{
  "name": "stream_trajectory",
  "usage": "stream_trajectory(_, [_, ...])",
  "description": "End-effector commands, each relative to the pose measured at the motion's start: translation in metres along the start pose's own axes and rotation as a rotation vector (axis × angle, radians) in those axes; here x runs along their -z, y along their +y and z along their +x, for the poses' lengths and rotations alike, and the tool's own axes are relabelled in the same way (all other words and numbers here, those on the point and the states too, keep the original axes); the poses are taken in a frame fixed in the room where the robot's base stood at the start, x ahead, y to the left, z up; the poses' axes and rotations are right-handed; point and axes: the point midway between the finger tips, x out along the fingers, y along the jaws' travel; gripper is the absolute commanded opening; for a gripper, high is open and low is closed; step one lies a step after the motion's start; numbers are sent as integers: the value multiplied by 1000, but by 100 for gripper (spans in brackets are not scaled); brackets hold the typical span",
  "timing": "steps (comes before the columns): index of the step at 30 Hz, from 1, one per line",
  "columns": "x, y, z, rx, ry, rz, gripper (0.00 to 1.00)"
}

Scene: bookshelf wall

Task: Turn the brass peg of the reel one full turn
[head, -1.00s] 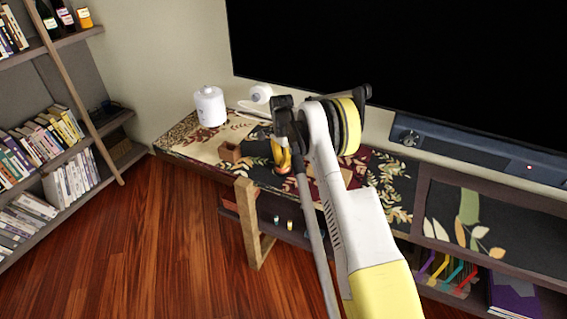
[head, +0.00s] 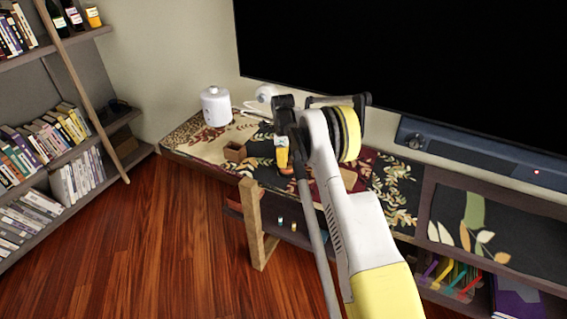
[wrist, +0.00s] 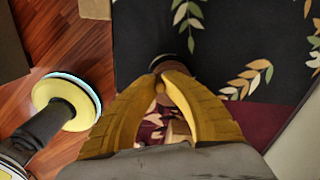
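My gripper (wrist: 170,78) points down over the dark leafy cloth on the low cabinet, its yellow fingers drawn together at the tips. A small tan-brown piece, seemingly the brass peg (wrist: 159,87), shows between the fingers near the tips. A dark round part, seemingly of the reel (wrist: 169,61), shows just beyond the fingertips; the fingers hide most of it. In the head view my gripper (head: 282,158) is a small orange-yellow shape beside my arm, and the peg cannot be made out there.
A small wooden box (head: 235,151) stands left of my gripper, with a white canister (head: 215,106) farther left. A wooden trestle leg (head: 252,222) stands in front of the cabinet. A large dark screen (head: 420,75) is behind, with a soundbar (head: 460,150) below it.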

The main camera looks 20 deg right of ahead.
Motion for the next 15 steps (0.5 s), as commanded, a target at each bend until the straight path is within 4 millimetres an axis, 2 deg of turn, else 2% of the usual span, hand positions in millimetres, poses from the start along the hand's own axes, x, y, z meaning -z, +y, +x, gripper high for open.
stream_trajectory(15, [-1, -1, 0, 0, 0, 62, 0])
